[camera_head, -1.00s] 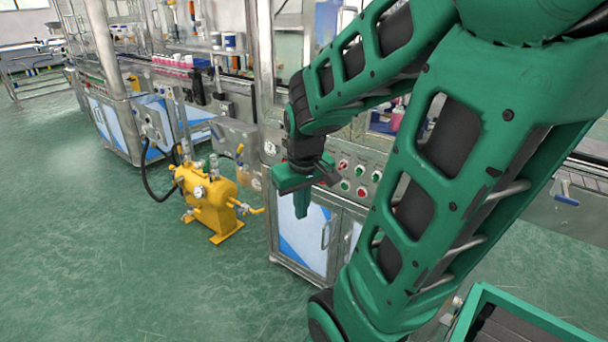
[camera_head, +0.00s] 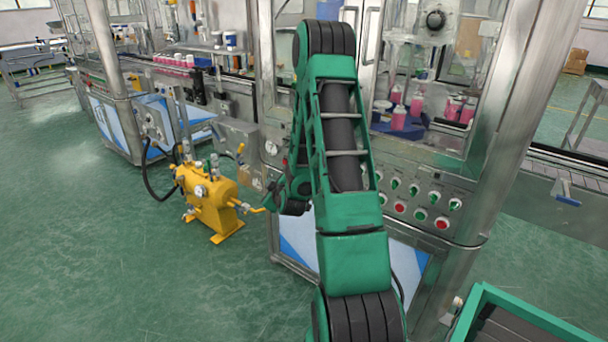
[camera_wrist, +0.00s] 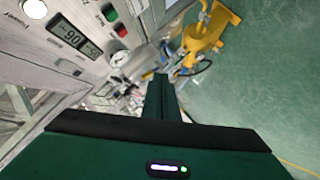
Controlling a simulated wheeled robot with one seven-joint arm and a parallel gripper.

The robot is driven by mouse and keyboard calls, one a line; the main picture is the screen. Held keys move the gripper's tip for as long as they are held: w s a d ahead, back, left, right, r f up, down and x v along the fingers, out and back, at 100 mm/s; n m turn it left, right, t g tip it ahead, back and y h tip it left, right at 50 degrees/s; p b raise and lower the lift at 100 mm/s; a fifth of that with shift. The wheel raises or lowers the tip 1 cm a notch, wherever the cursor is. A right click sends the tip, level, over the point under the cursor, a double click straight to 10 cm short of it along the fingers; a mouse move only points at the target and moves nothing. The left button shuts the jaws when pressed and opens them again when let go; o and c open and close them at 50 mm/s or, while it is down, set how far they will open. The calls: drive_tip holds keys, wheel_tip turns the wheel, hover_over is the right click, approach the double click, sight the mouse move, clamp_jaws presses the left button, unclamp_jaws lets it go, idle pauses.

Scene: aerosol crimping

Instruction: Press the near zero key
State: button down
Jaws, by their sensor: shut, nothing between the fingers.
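A grey machine panel (camera_wrist: 60,75) fills the upper left of the wrist view. It carries a small display (camera_wrist: 70,38) with dark digits, a green button (camera_wrist: 111,14) and a red button (camera_wrist: 121,31). The lettering is too small and turned to tell which key is the zero key. My gripper (camera_wrist: 160,78) is shut and empty in the wrist view, its fingers pointing up the picture. It appears to the right of and below the display and buttons, apart from them.
A round gauge (camera_wrist: 120,58) sits below the buttons. A yellow tank (camera_head: 210,198) stands on the green floor left of the cabinet, also in the wrist view (camera_wrist: 212,35). A control panel (camera_head: 470,222) with several red and green buttons lies right of my arm. Floor is free at left.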

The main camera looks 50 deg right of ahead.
drive_tip(key=s+d+f+m+h, duration=0.1)
drive_tip(key=s+d+f+h, duration=0.2)
drive_tip(key=d+h, duration=0.1)
drive_tip(key=shift+d+t, duration=0.4)
drive_tip(key=shift+d, duration=0.15)
drive_tip(key=shift+d, duration=0.1)
drive_tip(key=d, duration=0.8)
drive_tip(key=shift+w+d, duration=0.25)
drive_tip(key=shift+w, duration=0.15)
drive_tip(key=shift+d, duration=0.25)
idle(1.6)
drive_tip(key=shift+s+d, duration=0.1)
drive_tip(key=shift+d, duration=0.1)
